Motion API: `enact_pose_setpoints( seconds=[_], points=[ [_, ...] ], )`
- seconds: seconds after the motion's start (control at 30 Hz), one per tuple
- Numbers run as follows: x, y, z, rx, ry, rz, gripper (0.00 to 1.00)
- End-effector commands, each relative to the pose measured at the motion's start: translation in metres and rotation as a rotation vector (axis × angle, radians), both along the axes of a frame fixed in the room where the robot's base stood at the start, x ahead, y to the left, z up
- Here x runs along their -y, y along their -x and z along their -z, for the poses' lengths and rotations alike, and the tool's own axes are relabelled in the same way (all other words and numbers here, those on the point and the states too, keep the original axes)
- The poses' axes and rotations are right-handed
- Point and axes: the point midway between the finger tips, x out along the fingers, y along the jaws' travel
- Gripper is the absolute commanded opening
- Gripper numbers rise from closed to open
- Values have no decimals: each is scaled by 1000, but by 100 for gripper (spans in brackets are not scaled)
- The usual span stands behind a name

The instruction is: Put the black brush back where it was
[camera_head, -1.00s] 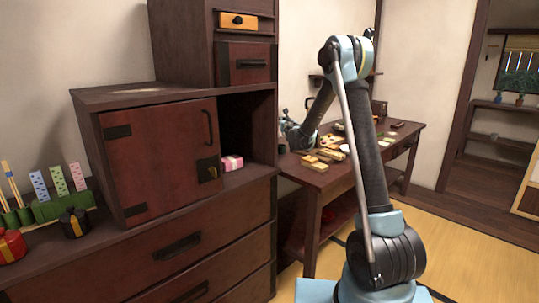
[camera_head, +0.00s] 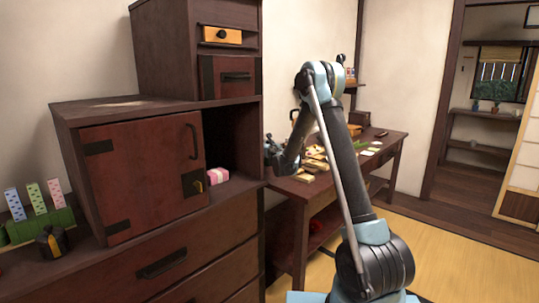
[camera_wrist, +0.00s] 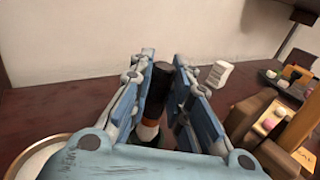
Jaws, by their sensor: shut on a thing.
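The black brush (camera_wrist: 158,88) shows in the wrist view as a dark upright cylinder with an orange band and a pale part low down. My gripper (camera_wrist: 163,64) is shut on it, with one blue finger on each side. The lower end of the brush is hidden by the fingers and wrist. In the head view my gripper (camera_head: 273,155) is at the left end of the low dark table (camera_head: 283,187), and I cannot make out the brush there.
In the wrist view a wooden holder (camera_wrist: 297,128) with small items stands close on the right, and a pale round rim (camera_wrist: 40,152) shows lower left. Small wooden pieces (camera_head: 315,163) lie on the table. The dark cabinet (camera_head: 140,165) stands left of my arm.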

Motion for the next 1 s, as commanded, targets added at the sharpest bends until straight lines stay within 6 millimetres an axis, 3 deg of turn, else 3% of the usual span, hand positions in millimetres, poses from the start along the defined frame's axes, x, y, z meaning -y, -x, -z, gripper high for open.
enact_pose_setpoints(
  seconds=[0.37, 0.7, 0.73, 0.8, 1.0],
  points=[
    [1, 0, 36, 0, 0, 0, 0],
    [2, 0, 39, 0, 0, 2, 0],
    [3, -1, 39, 0, 0, 2, 24],
    [3, -1, 39, 0, 0, 2, 37],
    [3, -1, 38, 0, 0, 3, 37]
  ],
)
